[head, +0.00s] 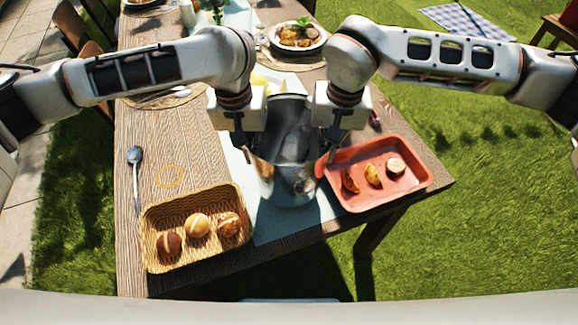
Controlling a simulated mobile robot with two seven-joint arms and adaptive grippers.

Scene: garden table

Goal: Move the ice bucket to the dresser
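The ice bucket (292,185) is a shiny metal pail near the front edge of the wooden table, over the pale runner. Whether its base touches the table is unclear. My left gripper (246,148) points down at the bucket's left side, by the upper wall. My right gripper (332,150) points down at its right side, at a similar height. Both are at or very close to the bucket; their fingertips are dark and partly hidden, so their grip is unclear. No dresser shows in the head view.
A wicker basket of bread rolls (154,254) is front left of the bucket. A red tray with food pieces (412,186) is close on its right. A spoon (135,170) lies at left. A plate of food (298,36) stands farther back. Grass surrounds the table.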

